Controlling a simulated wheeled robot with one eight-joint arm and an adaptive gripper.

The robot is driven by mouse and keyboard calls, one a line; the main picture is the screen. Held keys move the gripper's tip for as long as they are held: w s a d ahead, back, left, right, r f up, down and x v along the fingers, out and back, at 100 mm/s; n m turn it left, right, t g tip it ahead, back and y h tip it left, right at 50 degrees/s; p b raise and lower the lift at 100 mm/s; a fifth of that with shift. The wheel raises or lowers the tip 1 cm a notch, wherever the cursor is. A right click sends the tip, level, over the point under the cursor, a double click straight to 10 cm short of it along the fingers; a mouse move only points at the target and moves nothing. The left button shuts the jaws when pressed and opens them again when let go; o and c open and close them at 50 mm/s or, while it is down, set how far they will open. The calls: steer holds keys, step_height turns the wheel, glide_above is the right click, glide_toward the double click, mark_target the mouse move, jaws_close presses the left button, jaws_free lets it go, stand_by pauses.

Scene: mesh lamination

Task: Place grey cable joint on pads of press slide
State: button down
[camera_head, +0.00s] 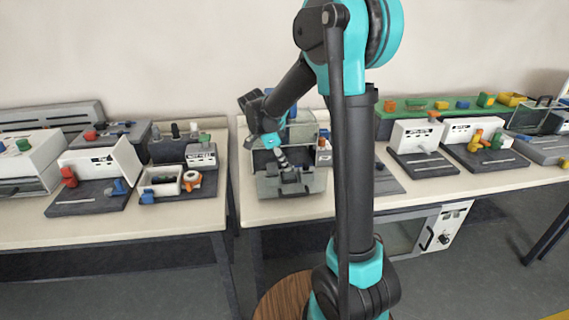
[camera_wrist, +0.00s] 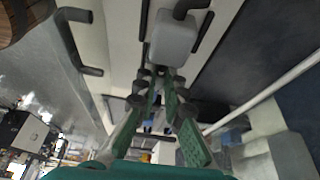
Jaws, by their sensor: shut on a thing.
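My gripper (camera_wrist: 160,78) has its green-padded fingers closing together at the tips. A grey rounded block with dark ends, which looks like the grey cable joint (camera_wrist: 178,36), shows right at the fingertips. The exact grip on it is partly hidden by the dark finger links. In the head view my gripper (camera_head: 283,160) points down over the front part of a grey press (camera_head: 290,187) on the middle table. The joint is too small to make out clearly there. The press slide's pads cannot be told apart from the gripper.
On the left table stand a white-fronted station with red and blue parts (camera_head: 100,165) and a tray of small parts (camera_head: 178,184). To the right are more white stations (camera_head: 422,135) and a green board with coloured blocks (camera_head: 440,106). Table space is bare in front of the right stations.

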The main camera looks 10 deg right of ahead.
steer(key=c, duration=1.6)
jaws_free()
steer(key=shift+s+f, duration=0.1)
steer(key=shift+f, duration=0.2)
steer(key=shift+o, duration=0.3)
steer(key=shift+f, duration=0.1)
steer(key=d+r+v, duration=0.1)
steer(key=d+v, duration=0.1)
steer(key=v, duration=1.6)
steer(key=shift+d+r, duration=0.25)
steer(key=shift+r, duration=0.1)
